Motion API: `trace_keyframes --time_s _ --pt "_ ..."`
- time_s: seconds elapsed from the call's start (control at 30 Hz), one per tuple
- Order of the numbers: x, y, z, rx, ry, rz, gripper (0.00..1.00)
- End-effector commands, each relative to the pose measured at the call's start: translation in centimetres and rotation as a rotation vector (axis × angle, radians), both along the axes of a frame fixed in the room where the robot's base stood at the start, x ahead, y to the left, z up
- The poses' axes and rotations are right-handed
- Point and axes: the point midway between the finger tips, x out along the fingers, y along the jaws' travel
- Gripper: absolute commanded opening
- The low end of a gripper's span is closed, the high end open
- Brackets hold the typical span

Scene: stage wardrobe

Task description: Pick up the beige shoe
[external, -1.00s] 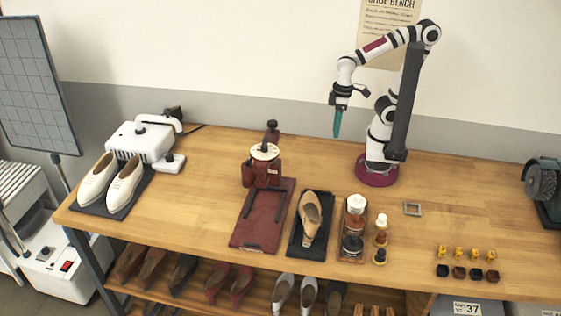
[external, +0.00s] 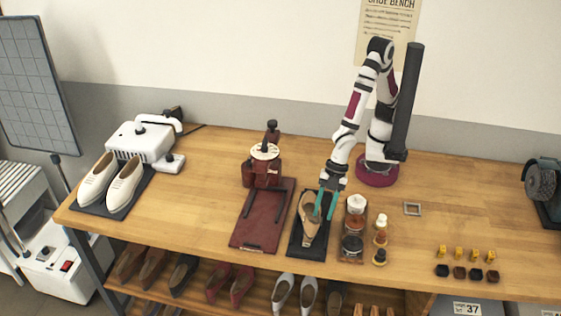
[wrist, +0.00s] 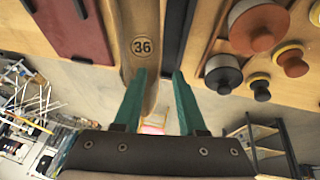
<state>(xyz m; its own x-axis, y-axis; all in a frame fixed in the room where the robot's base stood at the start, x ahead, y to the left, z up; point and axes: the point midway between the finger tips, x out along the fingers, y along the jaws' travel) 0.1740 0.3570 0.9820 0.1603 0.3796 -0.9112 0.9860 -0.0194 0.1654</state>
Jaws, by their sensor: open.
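The beige shoe (external: 308,222) lies lengthwise on a black mat (external: 308,252) near the bench's front edge. In the wrist view the beige shoe (wrist: 138,22) bears a round "36" mark. My gripper (external: 325,206) is open and low over the shoe, toward its right side. In the wrist view, one teal fingertip of my gripper (wrist: 159,73) overlaps the shoe's lower part and the other lies over the dark mat to its right. Nothing is held. Whether a finger touches the shoe, I cannot tell. The fingers hide part of the shoe.
A dark red stand (external: 262,172) on a red board (external: 254,238) is on the left. White shoes (external: 124,184) sit far left. The bench right of my base is mostly clear.

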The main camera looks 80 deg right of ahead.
Motion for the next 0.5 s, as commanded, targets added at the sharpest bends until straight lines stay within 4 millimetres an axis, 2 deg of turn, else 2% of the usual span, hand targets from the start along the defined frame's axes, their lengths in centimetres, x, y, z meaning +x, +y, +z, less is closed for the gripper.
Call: trace_keyframes --time_s 0.03,0.2,0.5 --pt "0.4 0.5 -1.1 -0.004 0.002 -0.003 0.4" --pt "0.6 1.1 -2.3 -0.001 0.001 -0.002 0.4" --pt "0.6 1.2 -2.6 -0.002 -0.001 -0.001 0.4"
